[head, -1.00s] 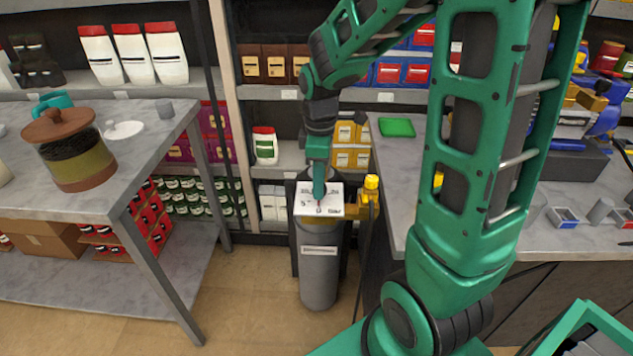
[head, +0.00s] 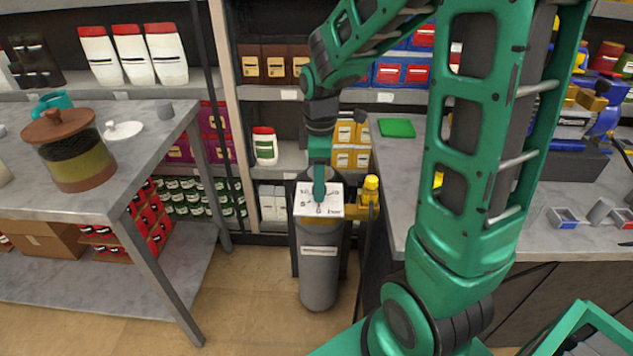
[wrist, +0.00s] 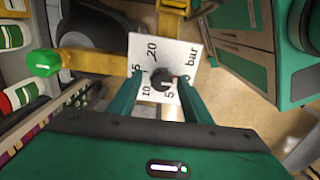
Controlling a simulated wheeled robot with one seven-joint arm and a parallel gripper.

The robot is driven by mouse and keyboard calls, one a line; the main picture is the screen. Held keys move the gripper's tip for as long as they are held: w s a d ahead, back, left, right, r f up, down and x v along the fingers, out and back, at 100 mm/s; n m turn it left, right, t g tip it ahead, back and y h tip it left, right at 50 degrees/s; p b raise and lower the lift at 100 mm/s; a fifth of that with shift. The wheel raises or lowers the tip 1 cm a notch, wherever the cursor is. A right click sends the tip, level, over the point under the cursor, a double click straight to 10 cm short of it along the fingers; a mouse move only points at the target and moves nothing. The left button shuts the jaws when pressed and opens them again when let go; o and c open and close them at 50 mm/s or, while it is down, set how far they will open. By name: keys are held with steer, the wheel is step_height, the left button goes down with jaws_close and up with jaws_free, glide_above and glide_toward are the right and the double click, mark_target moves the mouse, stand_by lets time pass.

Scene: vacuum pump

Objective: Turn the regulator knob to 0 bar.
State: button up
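The vacuum pump (head: 319,275) is a grey upright cylinder on the floor between the benches. A white dial plate (head: 333,200) marked in bar sits on its top; it also shows in the wrist view (wrist: 150,42). The dark round regulator knob (wrist: 163,81) is at the plate's middle. My gripper (wrist: 161,77) is over the plate, one finger on each side of the knob. The fingers look apart from it, with the right finger partly covering the 0. My gripper (head: 319,195) hides the knob in the head view.
A yellow fitting (head: 370,190) stands right of the dial; a green-capped yellow part (wrist: 45,63) lies left in the wrist view. A grey table (head: 140,170) stands left and a counter (head: 440,200) right. Shelves of goods are close behind. Floor in front is clear.

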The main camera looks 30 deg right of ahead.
steer(key=shift+r, duration=0.1)
step_height(320, 180, up, 10)
steer(key=shift+r, duration=0.25)
stand_by(0.7)
steer(key=s+d+f+m, duration=0.2)
steer(key=s+d+m, duration=0.1)
steer(key=s+m, duration=0.6)
steer(key=s+d+f+m, duration=0.2)
steer(key=s+d+m, duration=0.2)
steer(key=s+m, duration=0.4)
steer(key=s, duration=0.4)
steer(key=shift+s+m, duration=0.35)
steer(key=shift+m, duration=0.05)
